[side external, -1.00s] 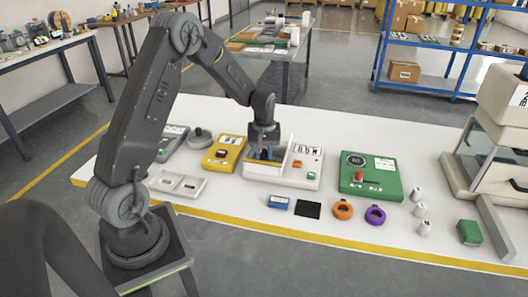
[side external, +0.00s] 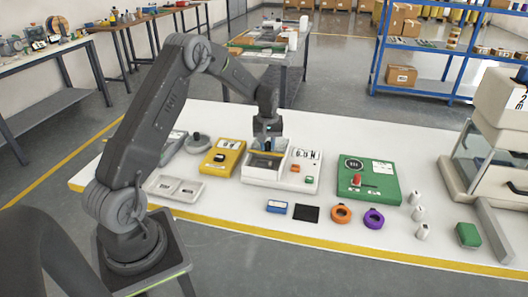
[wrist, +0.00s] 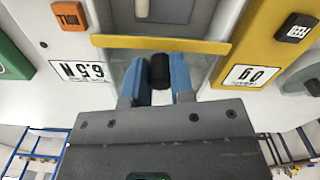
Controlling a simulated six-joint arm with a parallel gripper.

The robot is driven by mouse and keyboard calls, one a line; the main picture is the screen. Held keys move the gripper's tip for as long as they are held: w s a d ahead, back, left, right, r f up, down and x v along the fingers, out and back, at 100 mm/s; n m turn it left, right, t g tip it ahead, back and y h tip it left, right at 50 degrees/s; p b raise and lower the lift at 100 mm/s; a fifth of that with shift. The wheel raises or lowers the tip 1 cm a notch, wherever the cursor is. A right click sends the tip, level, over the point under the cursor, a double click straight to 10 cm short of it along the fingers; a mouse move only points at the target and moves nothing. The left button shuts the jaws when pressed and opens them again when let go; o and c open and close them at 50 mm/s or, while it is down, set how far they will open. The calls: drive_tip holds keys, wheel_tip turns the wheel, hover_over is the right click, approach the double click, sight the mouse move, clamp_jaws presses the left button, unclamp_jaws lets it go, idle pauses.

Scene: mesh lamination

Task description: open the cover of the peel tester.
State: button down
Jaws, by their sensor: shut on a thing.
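The peel tester (side external: 283,184) is the white device mid-table, with a display, an orange button and a green button on its right part. Its left part shows a dark window or recess (side external: 264,162) with a yellow strip (side external: 264,153) along its far side. I cannot tell how far its cover is raised. My gripper (side external: 268,146) is over that far side, pointing down. In the wrist view my blue fingers (wrist: 160,80) are shut on a black handle (wrist: 160,71) beside the yellow strip (wrist: 160,44). The handle is hidden in the side view.
A yellow device (side external: 222,158) stands close on the left and a green device (side external: 367,180) on the right. A white two-well tray (side external: 175,187) is at front left. A blue box (side external: 277,206), black pad (side external: 306,213) and tape rolls (side external: 341,214) lie in front.

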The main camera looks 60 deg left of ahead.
drive_tip(key=shift+w+a, duration=1)
drive_tip(key=c, duration=1)
unclamp_jaws()
wheel_tip(320, 180, up, 14)
drive_tip(key=shift+f, duration=0.1)
